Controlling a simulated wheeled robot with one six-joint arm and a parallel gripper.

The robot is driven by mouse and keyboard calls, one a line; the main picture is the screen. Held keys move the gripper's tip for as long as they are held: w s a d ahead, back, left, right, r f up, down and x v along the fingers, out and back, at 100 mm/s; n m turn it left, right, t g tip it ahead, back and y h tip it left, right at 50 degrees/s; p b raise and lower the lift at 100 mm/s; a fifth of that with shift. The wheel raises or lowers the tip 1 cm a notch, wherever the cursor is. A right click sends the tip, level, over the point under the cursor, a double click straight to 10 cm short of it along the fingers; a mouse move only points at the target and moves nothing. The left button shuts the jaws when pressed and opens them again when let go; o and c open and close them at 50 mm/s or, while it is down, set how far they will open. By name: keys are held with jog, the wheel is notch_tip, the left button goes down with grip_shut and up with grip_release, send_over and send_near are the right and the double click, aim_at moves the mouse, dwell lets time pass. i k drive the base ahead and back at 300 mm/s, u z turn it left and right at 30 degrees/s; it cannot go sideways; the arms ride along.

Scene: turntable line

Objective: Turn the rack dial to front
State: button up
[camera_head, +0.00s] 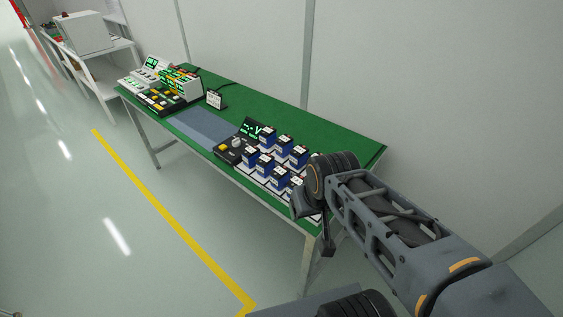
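A dark control box (231,152) sits on the green table, at the left end of a rack of blue boxes (264,164). A pale round knob (236,142) stands on the box, with a small yellow part beside it; I take this knob for the rack dial. A black display (252,128) with green marks stands behind it, too small to read surely. The dial's pointing direction cannot be made out. My gripper (327,246) hangs at the table's near right corner, apart from the dial; its fingers are not clear. My arm hides the rack's right end.
The green table (330,132) runs along a pale wall. A blue-grey panel (203,124) lies left of the control box. Farther left are another control box (160,100), lit displays and a small sign (214,99). Open floor with a yellow line (160,180) lies in front.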

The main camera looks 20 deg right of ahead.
aim_at(236, 143)
jog(key=u, duration=1.3)
jog(key=i, duration=1.55)
jog(key=z, duration=1.55)
